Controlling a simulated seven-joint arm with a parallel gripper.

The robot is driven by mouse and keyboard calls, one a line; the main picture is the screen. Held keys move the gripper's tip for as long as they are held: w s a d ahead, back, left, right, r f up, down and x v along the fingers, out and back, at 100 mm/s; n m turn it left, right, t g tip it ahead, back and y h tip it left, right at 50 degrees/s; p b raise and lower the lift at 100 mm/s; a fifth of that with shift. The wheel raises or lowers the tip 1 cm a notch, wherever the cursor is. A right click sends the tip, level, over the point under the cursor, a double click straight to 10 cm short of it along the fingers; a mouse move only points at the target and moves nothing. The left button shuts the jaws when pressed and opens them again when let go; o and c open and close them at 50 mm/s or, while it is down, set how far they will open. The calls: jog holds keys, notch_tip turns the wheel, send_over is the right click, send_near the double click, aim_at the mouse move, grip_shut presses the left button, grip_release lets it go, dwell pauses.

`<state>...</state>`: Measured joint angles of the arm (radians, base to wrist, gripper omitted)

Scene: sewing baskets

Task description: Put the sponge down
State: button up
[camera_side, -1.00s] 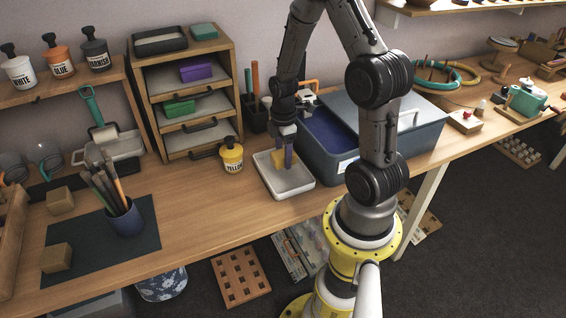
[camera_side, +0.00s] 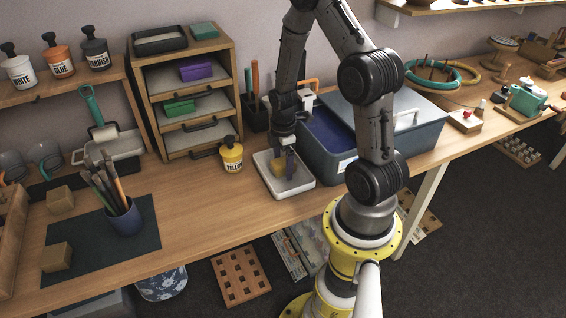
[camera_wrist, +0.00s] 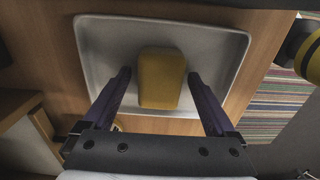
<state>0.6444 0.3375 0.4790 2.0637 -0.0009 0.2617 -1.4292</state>
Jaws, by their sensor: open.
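The yellow sponge (camera_wrist: 162,78) lies in the white tray (camera_wrist: 92,38) in the wrist view, between my two fingers with a gap on each side. My gripper (camera_wrist: 163,78) is open, its purple fingers on either side of the sponge and apart from it. In the side view, my gripper (camera_side: 284,163) is down over the white tray (camera_side: 296,188), with the sponge (camera_side: 278,167) partly behind a finger.
A yellow paint bottle (camera_side: 232,157) stands left of the tray. A blue-grey bin (camera_side: 335,160) stands close on its right. A wooden drawer unit (camera_side: 190,90) is behind. The table in front of the bottle is clear.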

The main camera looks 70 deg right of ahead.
aim_at(283, 162)
jog(key=a+r+m+t, duration=0.1)
jog(key=a+r, duration=0.2)
jog(key=r, duration=0.6)
jog(key=a+r+m, duration=0.1)
jog(key=a+r, duration=0.1)
jog(key=r, duration=0.7)
jog(key=s+a+r+m+t, duration=0.2)
jog(key=s+a+r+m, duration=0.1)
jog(key=a, duration=0.4)
jog(key=s+a+r+m+t, duration=0.2)
jog(key=s+a+r+m, duration=0.2)
jog(key=s+a+r, duration=0.2)
jog(key=shift+a+r+t, duration=0.3)
jog(key=shift+a+r, duration=0.25)
jog(key=shift+r, duration=0.2)
